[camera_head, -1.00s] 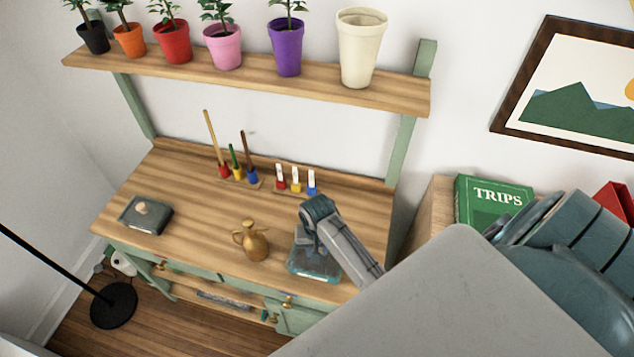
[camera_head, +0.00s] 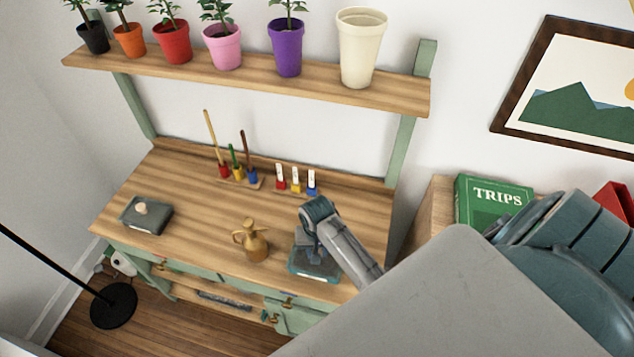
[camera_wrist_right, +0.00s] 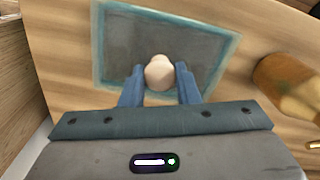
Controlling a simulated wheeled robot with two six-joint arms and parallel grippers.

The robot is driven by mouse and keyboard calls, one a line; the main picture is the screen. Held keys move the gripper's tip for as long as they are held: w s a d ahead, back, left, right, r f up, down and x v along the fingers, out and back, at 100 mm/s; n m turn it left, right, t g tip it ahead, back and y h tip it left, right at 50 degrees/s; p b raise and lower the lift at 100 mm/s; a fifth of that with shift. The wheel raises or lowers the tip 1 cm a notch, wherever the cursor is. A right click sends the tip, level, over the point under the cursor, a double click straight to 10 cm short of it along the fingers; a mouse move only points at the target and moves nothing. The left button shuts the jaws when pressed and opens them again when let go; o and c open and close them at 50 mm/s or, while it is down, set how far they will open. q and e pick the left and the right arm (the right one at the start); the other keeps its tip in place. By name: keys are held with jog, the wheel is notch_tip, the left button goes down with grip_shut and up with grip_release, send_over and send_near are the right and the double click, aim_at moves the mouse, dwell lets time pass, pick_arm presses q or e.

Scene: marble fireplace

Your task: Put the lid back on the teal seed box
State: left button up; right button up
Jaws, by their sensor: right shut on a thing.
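The teal seed box (camera_head: 315,274) stands near the bench's front right edge, under my right gripper. In the right wrist view its teal rim (camera_wrist_right: 222,62) frames a dark grey lid (camera_wrist_right: 195,42) with a round pale knob (camera_wrist_right: 159,73). My right gripper (camera_wrist_right: 160,78) is shut on that knob, one finger on each side. The lid lies over the box, roughly lined up with the rim; I cannot tell whether it is fully seated. In the head view my right gripper (camera_head: 312,248) hides much of the lid. My left gripper is not in view.
A brass jug (camera_head: 254,243) stands close left of the teal box. A dark grey box (camera_head: 147,216) with a pale knob sits at the bench's left. Brushes (camera_head: 235,165) and small coloured bottles (camera_head: 296,181) stand at the back. The bench's middle is clear.

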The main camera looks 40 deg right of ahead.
jog(key=o, duration=1.6)
jog(key=shift+o, duration=0.2)
jog(key=shift+r, duration=0.15)
jog(key=shift+r, duration=3.35)
grip_shut()
jog(key=shift+f, duration=0.15)
